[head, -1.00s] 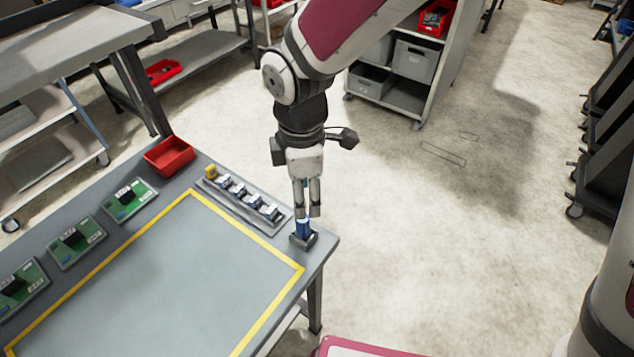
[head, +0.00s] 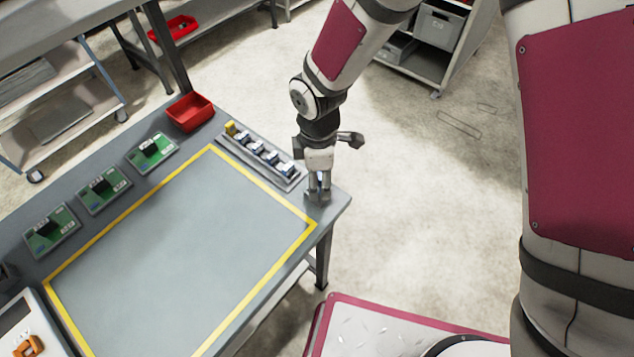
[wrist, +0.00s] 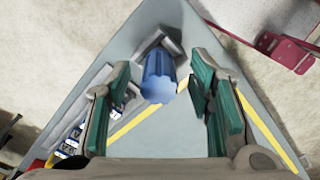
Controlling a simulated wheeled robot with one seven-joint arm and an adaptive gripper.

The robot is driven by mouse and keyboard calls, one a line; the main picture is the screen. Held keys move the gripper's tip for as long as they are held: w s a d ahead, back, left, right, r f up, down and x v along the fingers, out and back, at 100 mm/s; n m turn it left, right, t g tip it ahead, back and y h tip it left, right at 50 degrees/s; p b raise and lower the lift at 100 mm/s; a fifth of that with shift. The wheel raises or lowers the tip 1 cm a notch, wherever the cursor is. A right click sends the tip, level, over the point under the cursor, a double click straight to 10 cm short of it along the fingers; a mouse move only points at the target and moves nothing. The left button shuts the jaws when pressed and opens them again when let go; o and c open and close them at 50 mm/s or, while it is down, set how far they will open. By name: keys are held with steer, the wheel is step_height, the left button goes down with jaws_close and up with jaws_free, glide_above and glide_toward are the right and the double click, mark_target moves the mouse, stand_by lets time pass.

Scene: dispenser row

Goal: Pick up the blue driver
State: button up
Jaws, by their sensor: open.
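The blue driver (wrist: 158,78) stands in a grey holder (wrist: 160,40) near the table's corner. In the wrist view its blue handle shows between the two green-padded fingers, with space on both sides. My gripper (wrist: 160,95) is open around the handle, and I see no finger touching it. In the head view my gripper (head: 318,192) points down at the table's right corner, and its fingers hide most of the driver.
A grey rack (head: 262,155) with several small blue-and-white pieces and a yellow one lies beside the holder. A red bin (head: 190,112) and several green boards (head: 104,190) line the table's back edge. The yellow-outlined area (head: 185,260) is clear.

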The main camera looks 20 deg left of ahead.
jaws_close()
steer(key=shift+r, duration=0.2)
steer(key=shift+w+r+b, duration=0.1)
steer(key=shift+r+b, duration=0.2)
steer(key=shift+r, duration=0.25)
steer(key=shift+r+b, duration=0.3)
steer(key=shift+r, duration=0.6)
steer(key=s+d+r, duration=0.1)
steer(key=s+d, duration=0.1)
steer(key=s, duration=0.5)
steer(key=s+d+b, duration=0.1)
steer(key=s+d, duration=0.2)
steer(key=s, duration=0.5)
steer(key=shift+s+r, duration=0.15)
steer(key=shift+r, duration=0.25)
steer(key=shift+d, duration=0.1)
